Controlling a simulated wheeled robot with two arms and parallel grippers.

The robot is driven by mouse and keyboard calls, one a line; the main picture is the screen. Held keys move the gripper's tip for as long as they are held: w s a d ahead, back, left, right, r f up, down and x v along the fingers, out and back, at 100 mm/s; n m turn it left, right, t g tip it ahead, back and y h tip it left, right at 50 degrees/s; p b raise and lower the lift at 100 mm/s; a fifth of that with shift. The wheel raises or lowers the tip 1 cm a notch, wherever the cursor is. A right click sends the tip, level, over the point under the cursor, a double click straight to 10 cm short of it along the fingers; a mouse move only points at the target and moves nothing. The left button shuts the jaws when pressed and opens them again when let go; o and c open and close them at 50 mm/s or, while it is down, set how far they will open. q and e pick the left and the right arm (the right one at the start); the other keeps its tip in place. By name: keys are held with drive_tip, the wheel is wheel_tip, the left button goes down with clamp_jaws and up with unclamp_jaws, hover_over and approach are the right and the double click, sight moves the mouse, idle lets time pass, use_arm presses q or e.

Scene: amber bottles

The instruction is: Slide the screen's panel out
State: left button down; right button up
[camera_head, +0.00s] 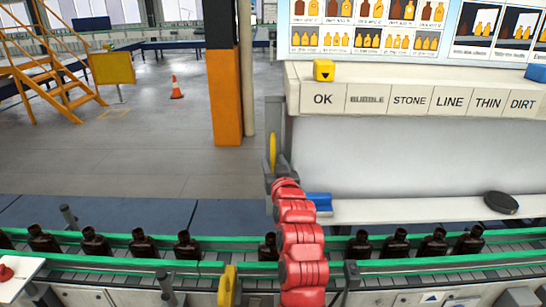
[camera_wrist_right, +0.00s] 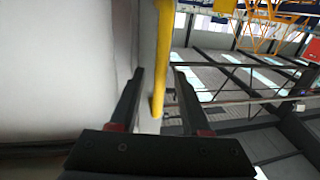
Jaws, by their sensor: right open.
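The screen is the large white board behind the conveyor, and its white panel (camera_head: 400,150) fills the space below the label row. A yellow upright handle (camera_head: 272,152) shows at the screen's left edge. My red right arm rises from the bottom, and my right gripper (camera_head: 275,172) is at the lower part of this handle. In the right wrist view my right gripper (camera_wrist_right: 159,78) is open, with the yellow handle (camera_wrist_right: 160,60) between its two fingers; contact cannot be told. The panel's white face (camera_wrist_right: 60,75) is on the left there. My left gripper is not in view.
Several dark bottles (camera_head: 143,243) stand on the conveyor between green rails (camera_head: 90,262). A white ledge (camera_head: 420,210) holds a black round object (camera_head: 501,202) and a blue object (camera_head: 320,200). An orange-based pillar (camera_head: 226,95) stands left of the screen. Open floor (camera_head: 110,150) lies left.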

drive_tip(key=shift+w+a+f, duration=0.1)
drive_tip(key=shift+w, duration=0.45)
drive_tip(key=shift+c, duration=0.3)
clamp_jaws()
idle(0.9)
